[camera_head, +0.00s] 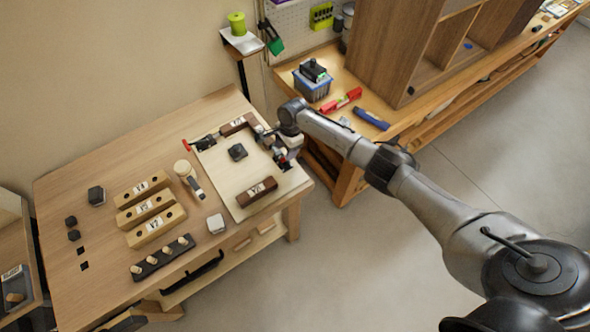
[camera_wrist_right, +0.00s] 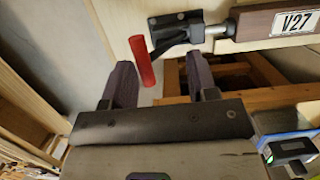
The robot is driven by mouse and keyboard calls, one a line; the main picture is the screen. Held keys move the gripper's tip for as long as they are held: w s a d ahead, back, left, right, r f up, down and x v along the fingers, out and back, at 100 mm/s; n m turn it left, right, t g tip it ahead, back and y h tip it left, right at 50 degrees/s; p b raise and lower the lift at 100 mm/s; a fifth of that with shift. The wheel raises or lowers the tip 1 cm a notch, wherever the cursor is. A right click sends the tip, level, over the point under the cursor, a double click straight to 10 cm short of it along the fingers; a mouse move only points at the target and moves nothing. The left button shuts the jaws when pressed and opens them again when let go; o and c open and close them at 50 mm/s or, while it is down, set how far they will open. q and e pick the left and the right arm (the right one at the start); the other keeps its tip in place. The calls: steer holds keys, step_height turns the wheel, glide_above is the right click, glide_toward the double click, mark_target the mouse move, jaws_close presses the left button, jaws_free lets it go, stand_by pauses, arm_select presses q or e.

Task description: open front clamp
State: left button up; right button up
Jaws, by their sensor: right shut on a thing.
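My right gripper (camera_head: 276,147) is at the right edge of the pale board on the wooden bench. A second clamp (camera_head: 205,142) with a red handle sits at the board's left back corner. My left gripper is not in view.
On the board (camera_head: 225,180) are a black part (camera_head: 237,152) and a brown block (camera_head: 257,191). Several wooden blocks (camera_head: 150,212) and a peg rack (camera_head: 162,258) stand to the left.

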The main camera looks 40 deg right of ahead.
steer(key=shift+o, duration=0.6)
steer(key=shift+w, duration=0.4)
steer(key=o, duration=0.3)
steer(key=shift+w+r, duration=0.1)
steer(key=shift+w, duration=0.3)
steer(key=shift+o, duration=0.4)
steer(key=shift+o, duration=0.9)
steer(key=shift+w+b, duration=0.25)
steer(key=shift+b, duration=0.05)
steer(key=o, duration=0.3)
steer(key=shift+o, duration=0.2)
steer(key=shift+w, duration=0.15)
steer(key=shift+r, duration=0.1)
